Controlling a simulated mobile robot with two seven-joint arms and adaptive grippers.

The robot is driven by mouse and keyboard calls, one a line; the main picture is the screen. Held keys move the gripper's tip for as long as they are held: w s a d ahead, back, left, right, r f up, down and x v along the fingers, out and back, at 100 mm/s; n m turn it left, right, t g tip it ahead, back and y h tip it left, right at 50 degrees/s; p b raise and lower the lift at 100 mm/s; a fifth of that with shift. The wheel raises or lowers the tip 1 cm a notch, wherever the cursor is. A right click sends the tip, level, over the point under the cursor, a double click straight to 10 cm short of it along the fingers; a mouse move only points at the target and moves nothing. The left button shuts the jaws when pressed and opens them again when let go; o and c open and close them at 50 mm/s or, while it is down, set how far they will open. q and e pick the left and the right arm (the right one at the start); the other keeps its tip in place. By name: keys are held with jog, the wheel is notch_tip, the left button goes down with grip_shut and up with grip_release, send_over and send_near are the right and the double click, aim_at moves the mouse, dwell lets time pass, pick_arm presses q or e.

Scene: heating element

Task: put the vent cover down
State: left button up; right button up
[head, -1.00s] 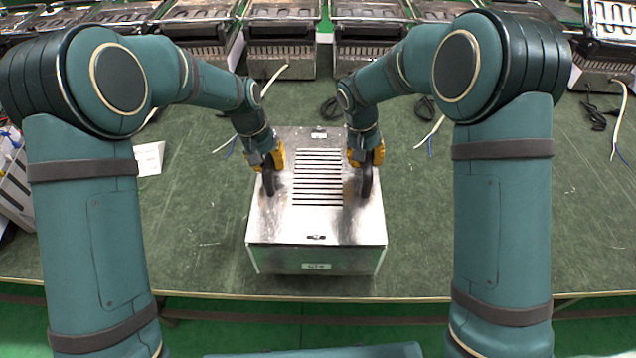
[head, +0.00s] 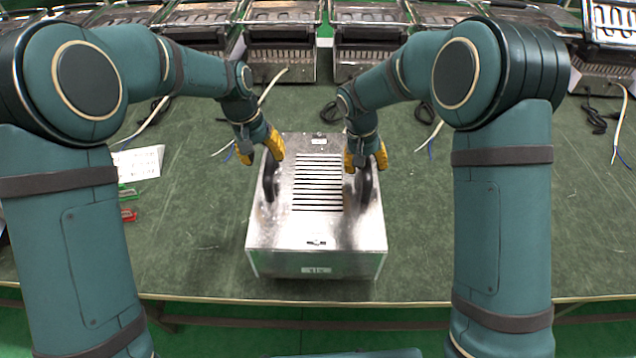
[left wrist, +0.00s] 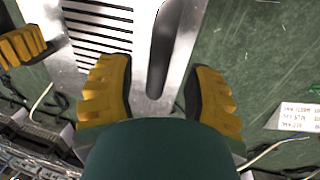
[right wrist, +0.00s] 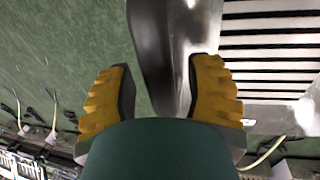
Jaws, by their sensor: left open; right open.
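The vent cover (head: 316,232) is a shiny metal box with a row of dark slots in its top and a black handle at each side. It rests on the green table. My left gripper (head: 260,155) is open at the left handle (head: 269,177). In the left wrist view the yellow fingers (left wrist: 155,90) stand apart on either side of that handle (left wrist: 160,60). My right gripper (head: 365,160) is open at the right handle (head: 366,183). In the right wrist view its fingers (right wrist: 160,95) stand apart around that handle (right wrist: 158,55).
The green table (head: 470,220) is clear to the right of the cover. A white paper (head: 138,163) and small red and green items (head: 128,205) lie to the left. Several metal heater units (head: 282,45) line the back, with loose cables (head: 430,135) in front of them.

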pick_arm(q)
notch_tip(320, 180, up, 7)
jog(key=a, duration=0.1)
jog(key=shift+a, duration=0.2)
pick_arm(e)
notch_tip(320, 180, up, 12)
jog(key=a, duration=0.2)
jog(key=shift+a, duration=0.15)
pick_arm(q)
jog(key=shift+w, duration=0.1)
pick_arm(e)
jog(key=shift+w+f, duration=0.1)
pick_arm(q)
jog(key=shift+r, duration=0.15)
